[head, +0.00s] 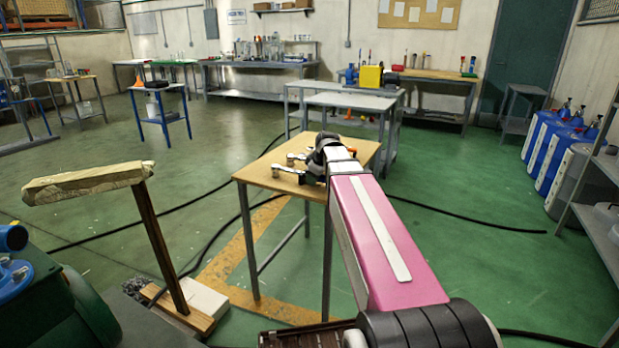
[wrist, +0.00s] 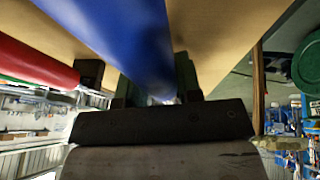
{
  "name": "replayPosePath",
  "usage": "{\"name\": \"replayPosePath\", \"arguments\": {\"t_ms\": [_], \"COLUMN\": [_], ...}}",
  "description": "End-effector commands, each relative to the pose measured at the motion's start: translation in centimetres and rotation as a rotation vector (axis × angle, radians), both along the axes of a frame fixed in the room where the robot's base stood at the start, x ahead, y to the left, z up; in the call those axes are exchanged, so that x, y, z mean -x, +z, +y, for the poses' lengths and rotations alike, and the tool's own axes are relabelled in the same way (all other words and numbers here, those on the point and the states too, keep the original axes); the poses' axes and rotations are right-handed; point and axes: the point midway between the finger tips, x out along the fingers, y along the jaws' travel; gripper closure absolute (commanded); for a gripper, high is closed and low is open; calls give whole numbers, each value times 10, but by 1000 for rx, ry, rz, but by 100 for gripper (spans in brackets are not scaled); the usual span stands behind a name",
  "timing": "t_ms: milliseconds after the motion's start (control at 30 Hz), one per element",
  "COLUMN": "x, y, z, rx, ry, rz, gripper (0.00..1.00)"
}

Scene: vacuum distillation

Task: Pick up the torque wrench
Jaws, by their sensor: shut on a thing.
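My gripper (wrist: 157,95) is shut on a thick blue handle (wrist: 118,38), which I take to be part of the torque wrench. The handle runs from the upper left down between the two dark fingers, in front of the wooden tabletop. Its far end and head are hidden, and I cannot tell whether it touches the tabletop. In the head view my gripper (head: 325,150) is over the small wooden-topped table (head: 262,177), and my arm hides what it holds. Metal tool heads (head: 287,170) show on the tabletop left of my gripper.
A red handle (wrist: 35,62) lies left of the blue one in the wrist view, with a green handle beyond it. A grey table (head: 350,101) stands close behind. A wooden post with a plank top (head: 90,182) stands at left. Cables cross the green floor.

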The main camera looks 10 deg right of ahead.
Motion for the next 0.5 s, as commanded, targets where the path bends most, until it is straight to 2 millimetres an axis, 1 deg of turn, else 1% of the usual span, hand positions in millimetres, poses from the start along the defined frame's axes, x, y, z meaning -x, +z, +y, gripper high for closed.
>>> {"name": "replayPosePath", "arguments": {"t_ms": [133, 233, 500], "x": [0, -1, -1], "y": [3, 9, 35], "z": [0, 0, 0], "rx": [-1, -1, 0], "ry": [0, 0, 1], "rz": [-2, -3, -3], "gripper": [100, 100, 100]}}
